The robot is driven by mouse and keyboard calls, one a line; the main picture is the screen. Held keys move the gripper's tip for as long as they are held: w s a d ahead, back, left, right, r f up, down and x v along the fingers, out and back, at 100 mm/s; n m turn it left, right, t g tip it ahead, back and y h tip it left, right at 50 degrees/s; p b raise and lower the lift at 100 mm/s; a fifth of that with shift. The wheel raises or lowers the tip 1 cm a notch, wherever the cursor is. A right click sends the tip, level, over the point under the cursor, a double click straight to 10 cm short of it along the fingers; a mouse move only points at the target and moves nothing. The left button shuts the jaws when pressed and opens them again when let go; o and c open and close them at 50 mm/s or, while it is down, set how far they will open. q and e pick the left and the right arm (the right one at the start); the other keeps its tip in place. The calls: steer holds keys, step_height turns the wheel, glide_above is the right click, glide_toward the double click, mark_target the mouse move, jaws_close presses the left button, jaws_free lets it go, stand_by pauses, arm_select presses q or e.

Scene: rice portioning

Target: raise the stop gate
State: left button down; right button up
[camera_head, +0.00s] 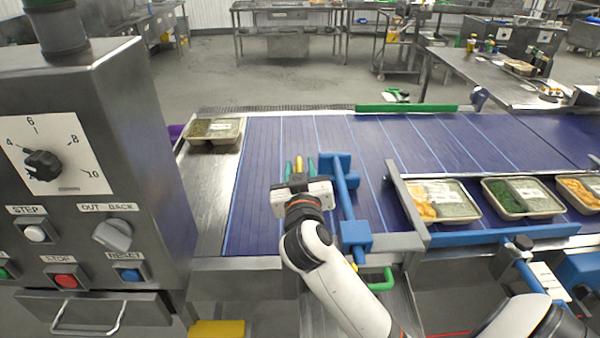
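A blue bar with a block at each end (347,200) lies across the blue conveyor belt. A grey metal bar (407,205) also crosses part of the belt, to its right, just left of the first food tray (437,201). I cannot tell for certain which bar is the stop gate. My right gripper (299,167) is over the belt, left of the blue bar. Its green fingertips are apart, with a yellow piece between them; whether that piece is part of the gripper is unclear. A green handle (379,281) shows below the belt's near edge. My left gripper is not in view.
More filled trays (522,197) stand on the belt at right behind a blue rail (505,234). One tray (213,131) sits on the metal surface at left. A control box (92,180) with dial and buttons stands at left. The belt left of my gripper is clear.

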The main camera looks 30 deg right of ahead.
steer(key=shift+f, duration=0.2)
steer(key=shift+s+a+f, duration=0.15)
steer(key=shift+s+a, duration=0.15)
steer(key=shift+s, duration=0.1)
steer(key=b+v, duration=0.1)
steer(key=v, duration=1)
steer(key=shift+r, duration=0.3)
